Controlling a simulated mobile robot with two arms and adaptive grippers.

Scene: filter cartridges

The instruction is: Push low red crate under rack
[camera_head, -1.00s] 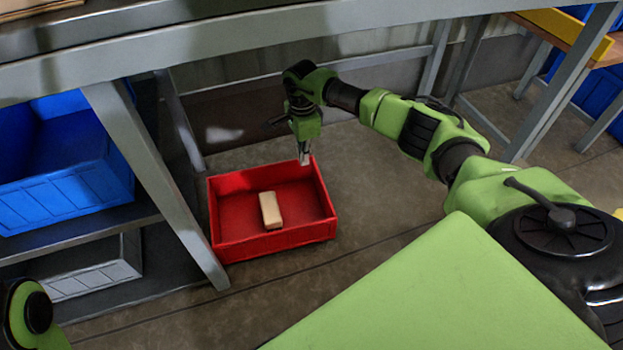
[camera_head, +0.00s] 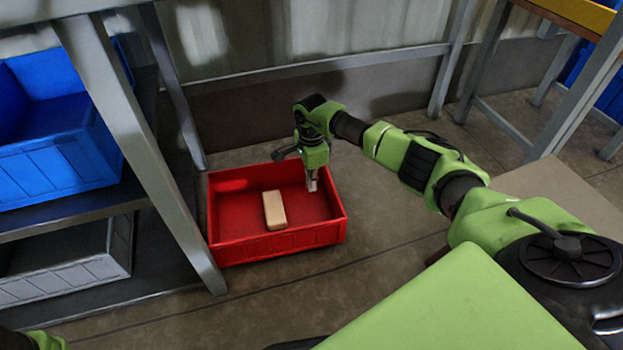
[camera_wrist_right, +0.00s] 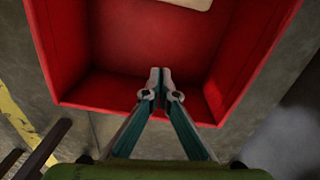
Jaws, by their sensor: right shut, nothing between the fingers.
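The low red crate (camera_head: 280,243) sits on the floor just right of the rack's front leg, with a beige block (camera_head: 275,210) lying inside. The rack (camera_head: 150,165) is a grey metal frame at the left. My right gripper (camera_head: 311,186) points down at the crate's right side, fingers shut and empty. In the right wrist view the shut fingertips (camera_wrist_right: 160,75) show over the crate's inside, near one red wall (camera_wrist_right: 250,60). Whether they touch the crate cannot be told. Only a bit of my left arm shows at the bottom left corner; its gripper is not seen.
A blue bin (camera_head: 55,165) stands on the rack's shelf, with a grey bin (camera_head: 75,275) below it. A low crossbar (camera_head: 330,68) runs behind the crate before a wall. Floor right of the crate (camera_head: 395,235) is clear. Another table stands at the right back.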

